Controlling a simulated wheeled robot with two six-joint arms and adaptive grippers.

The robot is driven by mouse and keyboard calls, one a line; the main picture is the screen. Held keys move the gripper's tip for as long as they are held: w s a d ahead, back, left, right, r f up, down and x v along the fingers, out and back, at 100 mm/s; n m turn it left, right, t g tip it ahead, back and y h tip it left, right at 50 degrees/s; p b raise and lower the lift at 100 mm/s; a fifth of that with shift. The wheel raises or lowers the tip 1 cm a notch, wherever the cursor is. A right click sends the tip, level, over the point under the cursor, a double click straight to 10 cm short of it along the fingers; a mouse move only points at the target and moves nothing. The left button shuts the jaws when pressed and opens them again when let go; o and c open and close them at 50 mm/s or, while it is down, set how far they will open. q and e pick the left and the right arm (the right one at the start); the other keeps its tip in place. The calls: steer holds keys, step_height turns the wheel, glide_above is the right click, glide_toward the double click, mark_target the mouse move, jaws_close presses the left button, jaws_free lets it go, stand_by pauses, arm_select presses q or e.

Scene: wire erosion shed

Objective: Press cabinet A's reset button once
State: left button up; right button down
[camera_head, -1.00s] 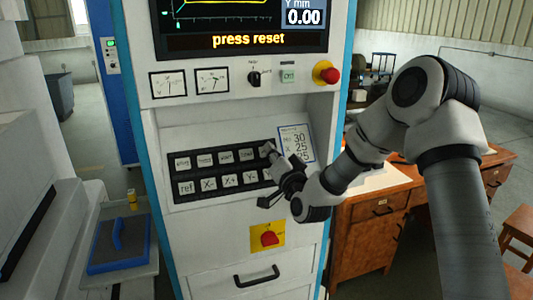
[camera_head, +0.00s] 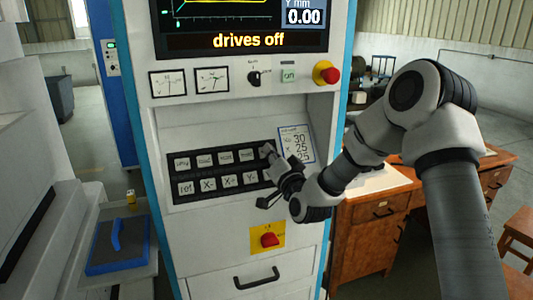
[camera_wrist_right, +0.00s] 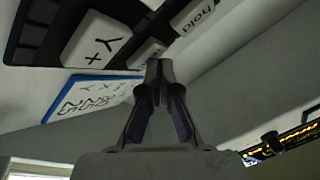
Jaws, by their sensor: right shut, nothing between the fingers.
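The cabinet (camera_head: 215,125) stands upright in front of me, and its screen text (camera_head: 248,41) reads "drives off". Its black key panel (camera_head: 222,171) has two rows of pale keys. My right gripper (camera_head: 267,150) is shut and empty, with its fingertips at the right end of the upper row. In the right wrist view the shut fingertips (camera_wrist_right: 159,70) are in front of a pale key (camera_wrist_right: 147,54), which they partly cover; its label is not readable. The hold key (camera_wrist_right: 195,15) and Y+ key (camera_wrist_right: 96,38) are beside it. Contact cannot be told. My left gripper is out of view.
A red mushroom button (camera_head: 330,75) and a rotary switch (camera_head: 254,78) sit above the keys. A red knob on a yellow plate (camera_head: 269,239) and a drawer handle (camera_head: 256,278) are below. A card (camera_head: 297,143) is right of the keys. A wooden desk (camera_head: 375,240) stands at right.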

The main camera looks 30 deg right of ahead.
stand_by(0.4)
steer(key=shift+s+a+r, duration=0.15)
steer(key=shift+s+r, duration=0.3)
steer(key=shift+s, duration=0.2)
steer(key=shift+s+r+p, duration=0.3)
steer(key=shift+r+p, duration=0.05)
steer(key=shift+p, duration=0.1)
steer(key=s+r, duration=0.1)
steer(key=s+a+r+p, duration=0.1)
steer(key=s, duration=0.1)
steer(key=shift+s+r, duration=0.1)
steer(key=shift+s, duration=0.05)
stand_by(0.4)
